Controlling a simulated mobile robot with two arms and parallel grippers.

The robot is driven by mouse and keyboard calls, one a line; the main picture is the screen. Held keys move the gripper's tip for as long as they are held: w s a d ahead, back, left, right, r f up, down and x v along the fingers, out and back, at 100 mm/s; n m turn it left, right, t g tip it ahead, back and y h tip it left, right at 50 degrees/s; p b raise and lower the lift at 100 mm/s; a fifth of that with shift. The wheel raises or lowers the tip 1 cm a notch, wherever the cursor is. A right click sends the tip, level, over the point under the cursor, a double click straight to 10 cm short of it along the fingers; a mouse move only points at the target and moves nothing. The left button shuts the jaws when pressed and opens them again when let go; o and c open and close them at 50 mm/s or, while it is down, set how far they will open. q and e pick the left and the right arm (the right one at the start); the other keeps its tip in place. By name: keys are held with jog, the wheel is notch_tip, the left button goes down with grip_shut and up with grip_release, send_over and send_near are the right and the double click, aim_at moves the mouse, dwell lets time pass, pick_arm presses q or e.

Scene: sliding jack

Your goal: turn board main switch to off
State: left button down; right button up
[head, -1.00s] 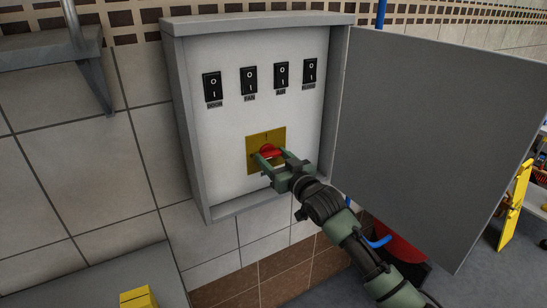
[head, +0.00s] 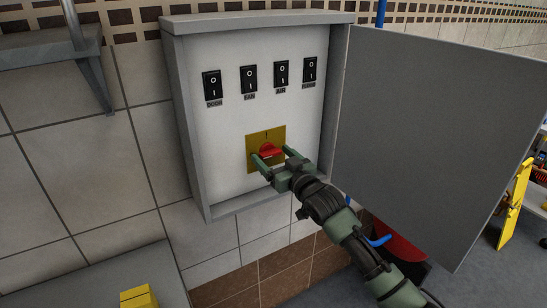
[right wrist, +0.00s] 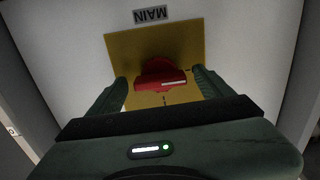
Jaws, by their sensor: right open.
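The main switch is a red knob (head: 268,149) on a yellow plate (head: 251,141), low in the open grey board. In the right wrist view the knob (right wrist: 160,72) lies crosswise, its white mark pointing right toward a small dark tick on the plate (right wrist: 185,40). A "MAIN" label (right wrist: 150,15) shows upside down there. My right gripper (head: 272,155) is open, one finger on each side of the knob. In the wrist view gaps show between the fingers (right wrist: 160,84) and the knob. My left gripper is out of view.
Several black rocker switches (head: 249,80) sit in a row above the knob. The board's grey door (head: 435,140) stands open on the right, close to my right arm. A grey shelf (head: 50,52) and a yellow block (head: 138,297) are on the left.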

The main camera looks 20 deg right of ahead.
jog(key=shift+s+f, duration=0.15)
jog(key=shift+s, duration=0.3)
jog(key=s+b, duration=0.2)
jog(key=s, duration=0.4)
jog(key=shift+s+d, duration=0.35)
jog(key=shift+s, duration=0.05)
